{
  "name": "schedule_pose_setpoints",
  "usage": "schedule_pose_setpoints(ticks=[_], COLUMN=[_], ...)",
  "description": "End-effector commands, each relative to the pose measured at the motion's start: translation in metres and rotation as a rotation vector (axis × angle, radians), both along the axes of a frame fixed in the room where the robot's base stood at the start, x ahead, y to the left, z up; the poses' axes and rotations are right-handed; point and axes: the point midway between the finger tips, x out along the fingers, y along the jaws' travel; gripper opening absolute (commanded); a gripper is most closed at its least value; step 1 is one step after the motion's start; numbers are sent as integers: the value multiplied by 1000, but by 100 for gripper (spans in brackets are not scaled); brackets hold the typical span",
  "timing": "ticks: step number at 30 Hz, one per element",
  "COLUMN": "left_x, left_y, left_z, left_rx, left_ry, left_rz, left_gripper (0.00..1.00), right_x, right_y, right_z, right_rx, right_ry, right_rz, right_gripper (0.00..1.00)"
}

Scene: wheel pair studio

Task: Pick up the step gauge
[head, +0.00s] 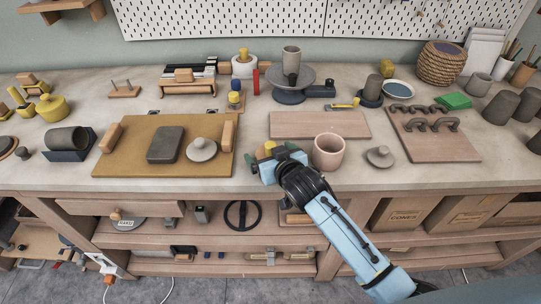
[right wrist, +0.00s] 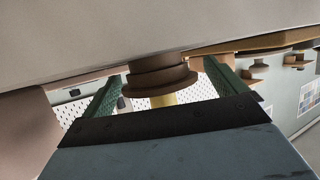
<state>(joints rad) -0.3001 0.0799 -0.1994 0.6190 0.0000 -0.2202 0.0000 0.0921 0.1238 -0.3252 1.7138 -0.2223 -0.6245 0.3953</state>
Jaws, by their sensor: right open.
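A small stepped round piece, which I take to be the step gauge, shows in the right wrist view as brown stacked discs (right wrist: 160,80) with a pale yellow stem. In the head view only its yellow part (head: 269,147) shows, by my right gripper, which hides the rest. My right gripper (head: 274,156) is low at the table's front edge. In the right wrist view its two green fingers (right wrist: 165,78) stand apart, one on each side of the piece. I see no grip on it; whether a finger touches it I cannot tell. My left gripper is out of view.
A wooden board (head: 320,125) lies behind. A tan board (head: 165,165) with a grey slab (head: 165,145) is at left. The bench top (head: 255,181) is bare along the front.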

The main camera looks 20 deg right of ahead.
Motion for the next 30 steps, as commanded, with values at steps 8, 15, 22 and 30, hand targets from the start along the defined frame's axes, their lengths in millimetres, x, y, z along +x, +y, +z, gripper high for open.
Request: schedule_pose_setpoints(ticks=[8,15,22,30], left_x=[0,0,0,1], left_y=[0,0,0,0], left_z=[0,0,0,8], left_rx=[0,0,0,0], left_ry=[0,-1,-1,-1], left_rz=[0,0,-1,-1], left_gripper=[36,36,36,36], right_x=[0,0,0,1], right_y=[0,0,0,0], right_z=[0,0,0,30], right_rx=[1,1,1,3], right_ry=[0,0,0,-5], right_rz=[0,0,0,0], right_gripper=[88,56,47,47])
